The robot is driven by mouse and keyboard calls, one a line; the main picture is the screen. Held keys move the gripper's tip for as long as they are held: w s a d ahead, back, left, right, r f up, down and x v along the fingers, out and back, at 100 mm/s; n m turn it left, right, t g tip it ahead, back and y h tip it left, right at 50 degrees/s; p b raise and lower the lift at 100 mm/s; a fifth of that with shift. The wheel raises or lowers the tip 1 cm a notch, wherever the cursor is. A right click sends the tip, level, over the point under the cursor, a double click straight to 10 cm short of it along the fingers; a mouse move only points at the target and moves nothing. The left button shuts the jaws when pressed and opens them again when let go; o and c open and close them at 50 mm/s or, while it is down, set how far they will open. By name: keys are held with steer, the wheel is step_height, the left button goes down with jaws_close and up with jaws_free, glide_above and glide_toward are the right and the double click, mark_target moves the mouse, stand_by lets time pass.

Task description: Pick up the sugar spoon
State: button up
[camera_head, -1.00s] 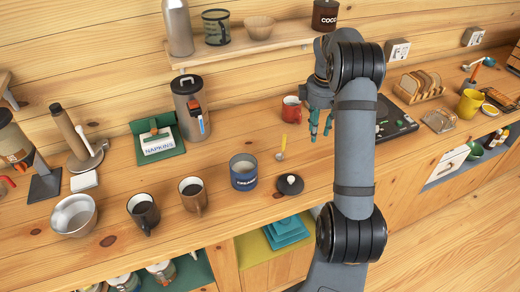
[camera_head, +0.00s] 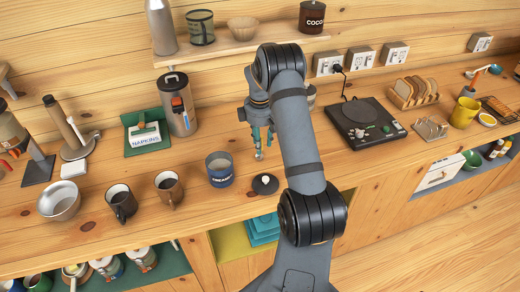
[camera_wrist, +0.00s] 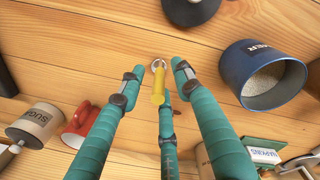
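The sugar spoon (camera_wrist: 158,88) has a yellow handle and a small metal bowl. In the wrist view it is between my three teal fingers, with its bowl end by the wooden counter and its handle toward the camera. My gripper (camera_wrist: 157,76) is open around it, with gaps visible between the spoon and the side fingers. I cannot tell whether the rear finger touches it. In the head view my gripper (camera_head: 259,154) points down at the counter and mostly hides the spoon.
A blue canister (camera_head: 220,172) with white contents stands left of my gripper. A dark lid (camera_head: 265,184) lies just in front. In the wrist view a red mug (camera_wrist: 78,122) and a sugar jar (camera_wrist: 35,122) are at the left. A black hot plate (camera_head: 365,122) lies to the right.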

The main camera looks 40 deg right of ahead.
steer(key=shift+w+f, duration=0.1)
steer(key=shift+f, duration=0.8)
steer(key=c, duration=0.8)
jaws_close()
